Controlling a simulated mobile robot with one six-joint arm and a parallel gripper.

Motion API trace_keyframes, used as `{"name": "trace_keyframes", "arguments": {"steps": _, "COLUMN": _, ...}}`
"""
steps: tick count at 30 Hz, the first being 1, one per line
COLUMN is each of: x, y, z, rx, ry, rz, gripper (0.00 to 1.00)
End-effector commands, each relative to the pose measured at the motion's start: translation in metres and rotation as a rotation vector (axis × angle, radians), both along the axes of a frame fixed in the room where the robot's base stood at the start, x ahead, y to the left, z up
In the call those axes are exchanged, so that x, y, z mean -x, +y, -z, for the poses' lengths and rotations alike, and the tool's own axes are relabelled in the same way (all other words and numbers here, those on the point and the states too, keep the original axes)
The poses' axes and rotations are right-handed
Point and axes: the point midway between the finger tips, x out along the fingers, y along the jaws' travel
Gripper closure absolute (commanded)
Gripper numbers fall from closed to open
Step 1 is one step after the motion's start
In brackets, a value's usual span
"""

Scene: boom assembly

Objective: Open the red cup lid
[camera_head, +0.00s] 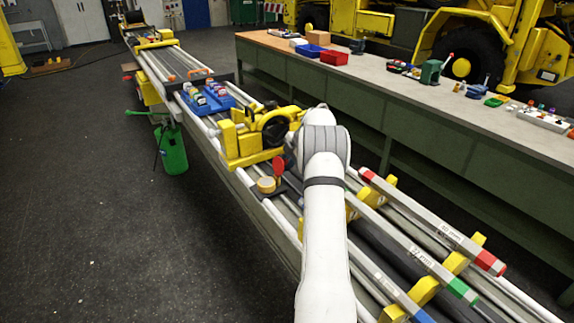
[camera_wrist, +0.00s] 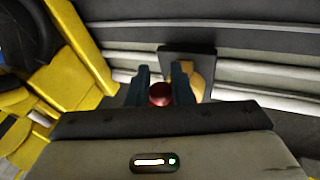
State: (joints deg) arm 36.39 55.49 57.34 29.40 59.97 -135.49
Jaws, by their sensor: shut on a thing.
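The red lid (camera_head: 278,166) shows in the head view as a small upright red disc just above and beside a tan round cup (camera_head: 266,185). In the wrist view a rounded red part of the lid (camera_wrist: 160,94) sits between the two dark fingers of my gripper (camera_wrist: 162,76), which is shut on it. The tan cup (camera_wrist: 197,82) shows partly there, behind the right finger. In the head view my wrist hides the fingers. Whether the lid still touches the cup is not clear.
A dark plate (camera_wrist: 188,52) lies by the cup, over pale rails. A yellow machine part with a black wheel (camera_head: 243,143) stands close behind.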

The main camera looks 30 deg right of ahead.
Motion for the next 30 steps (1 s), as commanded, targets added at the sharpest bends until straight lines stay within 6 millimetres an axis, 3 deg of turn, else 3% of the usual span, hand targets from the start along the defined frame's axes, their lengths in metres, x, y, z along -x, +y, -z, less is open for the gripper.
{"name": "trace_keyframes", "arguments": {"steps": 26, "x": -0.0039, "y": 0.0086, "z": 0.0058, "rx": -0.019, "ry": 0.008, "rz": -0.017, "gripper": 1.0}}
{"name": "trace_keyframes", "arguments": {"steps": 27, "x": -0.0039, "y": 0.0087, "z": 0.0057, "rx": -0.019, "ry": 0.008, "rz": -0.017, "gripper": 0.78}}
{"name": "trace_keyframes", "arguments": {"steps": 30, "x": -0.0043, "y": 0.0091, "z": 0.005, "rx": -0.019, "ry": 0.007, "rz": -0.017, "gripper": 0.69}}
